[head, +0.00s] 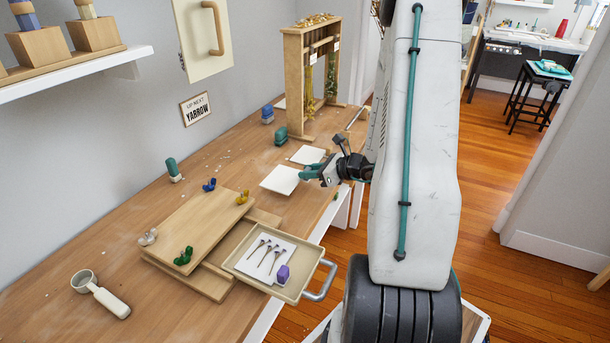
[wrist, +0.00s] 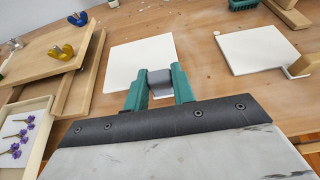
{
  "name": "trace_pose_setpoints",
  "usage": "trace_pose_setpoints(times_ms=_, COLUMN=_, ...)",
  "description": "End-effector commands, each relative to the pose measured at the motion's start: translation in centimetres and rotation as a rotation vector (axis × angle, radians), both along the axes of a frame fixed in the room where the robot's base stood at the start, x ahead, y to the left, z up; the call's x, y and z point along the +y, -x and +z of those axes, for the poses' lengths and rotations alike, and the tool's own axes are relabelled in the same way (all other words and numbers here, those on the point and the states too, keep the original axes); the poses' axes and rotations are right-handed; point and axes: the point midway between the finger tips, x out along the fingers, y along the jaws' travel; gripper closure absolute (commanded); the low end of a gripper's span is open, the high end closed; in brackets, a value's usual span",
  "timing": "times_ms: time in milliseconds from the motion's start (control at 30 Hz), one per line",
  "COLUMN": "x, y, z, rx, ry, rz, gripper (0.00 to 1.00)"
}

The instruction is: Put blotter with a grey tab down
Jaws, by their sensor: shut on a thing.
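The blotter with a grey tab is a white square sheet (head: 281,180), flat and level at the bench's right side, left of my gripper (head: 310,173). It also shows in the wrist view (wrist: 138,62), straight ahead of the fingers. My gripper's teal fingers (wrist: 159,88) are shut on its grey tab (wrist: 160,83). I cannot tell whether the sheet touches the bench or hovers just above it. The tab is hidden by the fingers in the head view.
A flower press (head: 205,220) with coloured wing nuts and a tray (head: 245,268) of dried flowers stand nearer. A wooden rack (head: 291,80) stands behind.

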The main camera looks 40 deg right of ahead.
Motion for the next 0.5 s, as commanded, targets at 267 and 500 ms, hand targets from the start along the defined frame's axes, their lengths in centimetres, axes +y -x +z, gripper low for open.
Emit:
trace_pose_setpoints(times_ms=267, x=-1.4, y=-2.9, z=-0.3, rx=-0.001, ry=0.000, rz=0.000, gripper=0.99)
trace_pose_setpoints(times_ms=500, x=-1.7, y=-3.6, z=-2.7, rx=0.003, ry=-0.005, rz=-0.001, gripper=0.99)
